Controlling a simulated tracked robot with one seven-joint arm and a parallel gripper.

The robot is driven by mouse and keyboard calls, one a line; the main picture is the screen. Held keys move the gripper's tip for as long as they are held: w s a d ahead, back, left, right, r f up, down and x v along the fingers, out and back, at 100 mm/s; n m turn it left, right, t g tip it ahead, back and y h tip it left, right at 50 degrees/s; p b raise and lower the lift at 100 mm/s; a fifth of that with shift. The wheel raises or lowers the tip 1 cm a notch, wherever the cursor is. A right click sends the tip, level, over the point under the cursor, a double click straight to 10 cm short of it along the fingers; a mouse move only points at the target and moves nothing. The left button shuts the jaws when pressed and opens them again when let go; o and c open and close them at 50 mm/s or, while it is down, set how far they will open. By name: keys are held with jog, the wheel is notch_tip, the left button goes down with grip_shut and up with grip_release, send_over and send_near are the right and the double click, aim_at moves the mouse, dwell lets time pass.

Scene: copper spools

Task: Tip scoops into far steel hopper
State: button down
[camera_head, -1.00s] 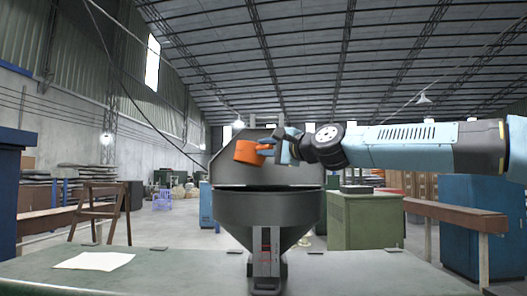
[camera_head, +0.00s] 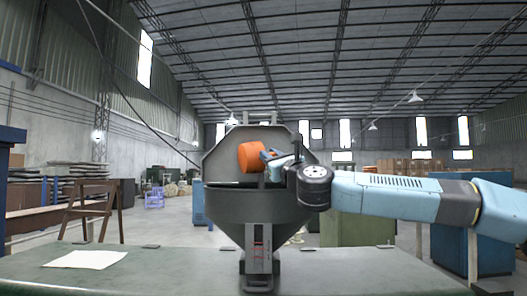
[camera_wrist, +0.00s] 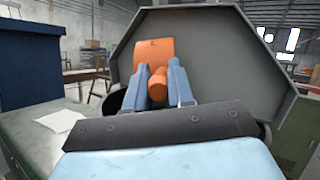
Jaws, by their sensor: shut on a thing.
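The steel hopper (camera_head: 265,208) stands on the bench, a dark grey cone with its lid (camera_head: 222,152) raised behind it. My gripper (camera_head: 272,160) is shut on the handle of an orange scoop (camera_head: 251,155) and holds it over the hopper, in front of the lid. The scoop looks tilted on its side in the head view. In the wrist view the scoop (camera_wrist: 153,55) lies ahead of my blue fingers (camera_wrist: 158,88), its handle between them. I cannot see the inside of the scoop or of the hopper.
The green bench top (camera_head: 165,272) is mostly clear. A white paper sheet (camera_head: 86,259) lies on it at the left. A wooden trestle (camera_head: 93,210) stands behind at the left. A blue cabinet (camera_head: 475,240) stands at the right.

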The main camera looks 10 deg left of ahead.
jog(key=m, duration=0.1)
jog(key=f+m+t+h, duration=0.1)
jog(key=m, duration=0.1)
jog(key=d+f+m, duration=0.1)
jog(key=shift+w+f+t+h, duration=0.25)
jog(key=shift+w+t+h, duration=0.05)
jog(key=shift+w, duration=0.1)
jog(key=shift+w+d+f+m+t+h, duration=0.1)
jog(key=shift+d+f+m+t+h, duration=0.15)
jog(key=shift+m, duration=0.4)
jog(key=shift+w+d+f+m+t+h, duration=0.1)
jog(key=shift+m+h, duration=0.25)
jog(key=shift+m, duration=0.3)
jog(key=shift+s+a+r, duration=0.2)
jog(key=shift+s+r, duration=0.1)
jog(key=shift+r, duration=0.05)
dwell(0.5)
jog(key=shift+w+d+f+m, duration=0.2)
jog(key=shift+w+d+m, duration=0.05)
jog(key=shift+m, duration=0.25)
dwell(0.5)
